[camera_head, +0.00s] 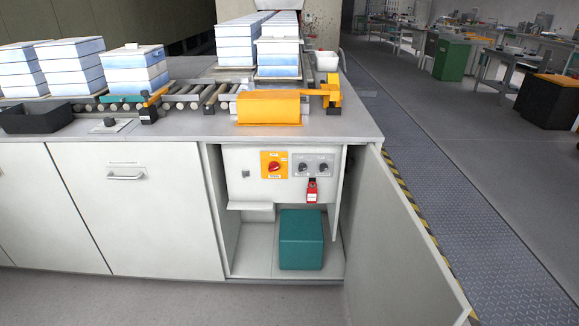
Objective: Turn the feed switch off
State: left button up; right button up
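A red rotary switch (274,167) sits on an orange plate (265,158) on the white panel inside the open cabinet. To its right a grey plate (313,160) carries two small dark knobs, a left one (303,168) and a right one (324,168). A red padlock-like piece (312,192) hangs below the grey plate. The labels are too small to read, so I cannot tell which control is the feed switch or how it is set. Neither of my grippers is in view.
The cabinet door (415,235) stands open to the right. A teal box (301,240) sits on the cabinet floor. On the counter above are a roller conveyor (195,97), stacked white-blue blocks (135,68), a yellow cover (268,107) and a black tray (37,118).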

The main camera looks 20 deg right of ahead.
aim_at(302, 166)
jog(key=i+z, duration=0.1)
jog(key=i, duration=0.3)
jog(key=i+j+z, duration=0.1)
jog(key=i, duration=0.3)
jog(key=i+j+z, duration=0.1)
jog(key=i, duration=0.3)
jog(key=j, duration=0.1)
